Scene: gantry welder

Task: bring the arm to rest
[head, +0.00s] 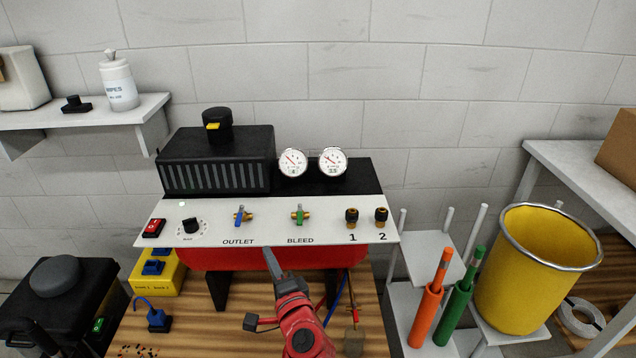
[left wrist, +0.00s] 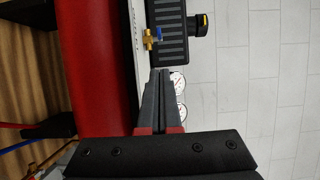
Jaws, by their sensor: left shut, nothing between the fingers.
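My left gripper (head: 272,262) is in front of the compressor's white panel (head: 330,232), below the space between the OUTLET and BLEED valves. Its fingers are shut with nothing between them. The closed fingers also show in the left wrist view (left wrist: 159,88), pointing up the picture beside the panel edge. My red left arm (head: 303,330) reaches up from the bottom of the head view. The blue-handled OUTLET valve (head: 241,215) and green-handled BLEED valve (head: 299,214) sit on the panel. The right gripper is not in view.
The compressor's red tank (head: 215,258) sits behind the fingers on a wooden bench (head: 190,325). Two gauges (head: 292,162) stand above the panel. A yellow bin (head: 520,290) and orange (head: 425,315) and green tubes (head: 455,312) stand right. A blue-and-black plug (head: 158,320) lies left.

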